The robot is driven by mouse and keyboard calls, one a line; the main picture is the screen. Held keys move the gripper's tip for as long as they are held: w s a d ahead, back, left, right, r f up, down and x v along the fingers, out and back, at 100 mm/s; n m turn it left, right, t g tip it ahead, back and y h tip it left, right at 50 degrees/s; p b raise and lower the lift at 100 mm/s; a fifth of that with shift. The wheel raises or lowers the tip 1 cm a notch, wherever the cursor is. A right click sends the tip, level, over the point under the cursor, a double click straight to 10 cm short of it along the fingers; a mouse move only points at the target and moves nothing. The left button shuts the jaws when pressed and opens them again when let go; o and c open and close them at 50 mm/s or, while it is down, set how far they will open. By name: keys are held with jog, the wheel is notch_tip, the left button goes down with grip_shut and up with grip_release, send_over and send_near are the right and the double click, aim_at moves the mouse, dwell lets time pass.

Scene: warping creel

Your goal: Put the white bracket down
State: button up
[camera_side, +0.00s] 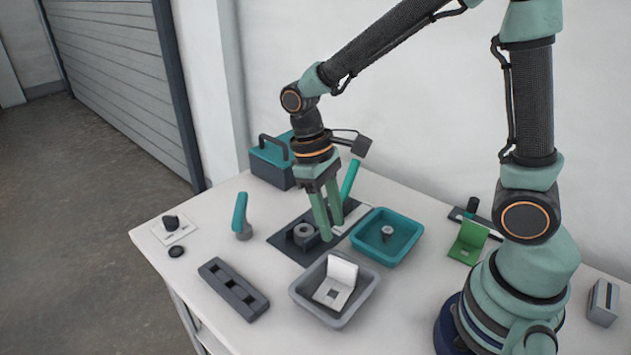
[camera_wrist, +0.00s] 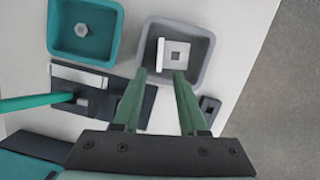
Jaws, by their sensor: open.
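The white bracket (camera_side: 337,283) is an L-shaped piece with a square hole in its base. It sits inside the grey tray (camera_side: 301,303), with its upright plate toward the back in the side view. In the wrist view the bracket (camera_wrist: 176,57) lies within the tray's walls (camera_wrist: 205,45). My gripper (camera_side: 330,235) has its two green fingers apart and empty. In the side view it is above and behind the tray, clear of the bracket. In the wrist view the fingertips (camera_wrist: 165,78) show just below the bracket.
A teal tray (camera_side: 410,232) holding a small bolt-like part stands beside the grey tray. A dark plate (camera_side: 284,240) with a round fixture lies behind. A slotted dark block (camera_side: 233,290) lies left, a green bracket (camera_side: 468,242) right, and a teal toolbox (camera_side: 268,158) at the back.

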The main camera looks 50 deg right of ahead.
jog(key=d+r+m+t, duration=0.1)
jog(key=d+r+t, duration=0.1)
jog(key=r+t, duration=0.2)
jog(key=s+d+r+m+t, duration=0.1)
jog(key=d+r+t, duration=0.2)
jog(key=r, duration=0.5)
jog(key=shift+s+d+t+y, duration=0.25)
jog(key=shift+d+t+y, duration=0.05)
jog(key=shift+t, duration=0.5)
jog(key=shift+r, duration=0.1)
dwell(0.5)
